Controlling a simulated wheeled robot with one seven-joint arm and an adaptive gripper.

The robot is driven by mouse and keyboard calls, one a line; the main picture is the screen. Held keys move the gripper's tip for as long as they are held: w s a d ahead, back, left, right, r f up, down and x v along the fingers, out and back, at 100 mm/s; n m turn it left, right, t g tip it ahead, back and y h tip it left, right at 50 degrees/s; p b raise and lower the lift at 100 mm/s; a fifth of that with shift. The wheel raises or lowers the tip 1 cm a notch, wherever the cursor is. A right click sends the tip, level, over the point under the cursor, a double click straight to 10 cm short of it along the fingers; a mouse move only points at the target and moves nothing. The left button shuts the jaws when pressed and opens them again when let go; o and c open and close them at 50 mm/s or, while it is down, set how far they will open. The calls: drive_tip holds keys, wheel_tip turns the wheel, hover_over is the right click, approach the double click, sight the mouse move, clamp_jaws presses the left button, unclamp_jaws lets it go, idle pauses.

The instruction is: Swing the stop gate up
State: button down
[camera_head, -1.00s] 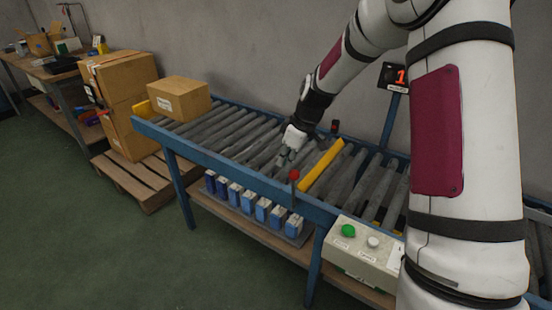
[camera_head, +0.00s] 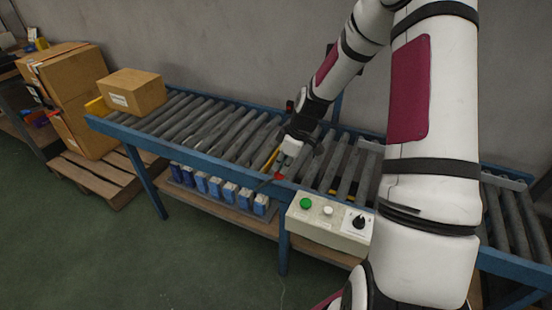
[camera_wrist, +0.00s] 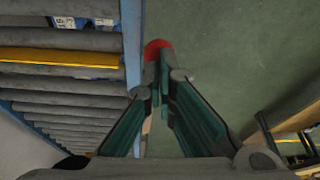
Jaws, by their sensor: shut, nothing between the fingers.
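The stop gate is a yellow bar (camera_wrist: 60,57) lying across the conveyor rollers in the wrist view. In the head view only a short piece of the yellow bar (camera_head: 270,160) shows beside my gripper. A red knob (camera_head: 279,177) stands at the near blue rail, and it also shows in the wrist view (camera_wrist: 155,48). My gripper (camera_wrist: 160,85) is shut and empty, pointing down at the near rail with its fingertips close to the knob. I cannot tell whether they touch it. In the head view my gripper (camera_head: 282,168) hides much of the bar.
A control box (camera_head: 328,224) with a green button, a white button and a black dial hangs on the near side. A carton (camera_head: 133,92) sits on the conveyor's left end. Blue packs (camera_head: 215,187) stand on the shelf below. The floor in front is clear.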

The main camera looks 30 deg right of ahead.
drive_tip(key=shift+s+d+f, duration=0.15)
drive_tip(key=shift+s+d, duration=0.05)
idle(0.5)
drive_tip(key=r, duration=0.1)
drive_tip(key=w+a+r+p, duration=0.1)
drive_tip(key=r, duration=0.1)
drive_tip(key=shift+w+a+r+p, duration=0.25)
drive_tip(key=shift+a+r+p, duration=0.1)
drive_tip(key=shift+a+p, duration=0.05)
drive_tip(key=s+d+r, duration=0.2)
drive_tip(key=s+d, duration=0.4)
drive_tip(key=s, duration=0.1)
drive_tip(key=shift+s+p, duration=0.3)
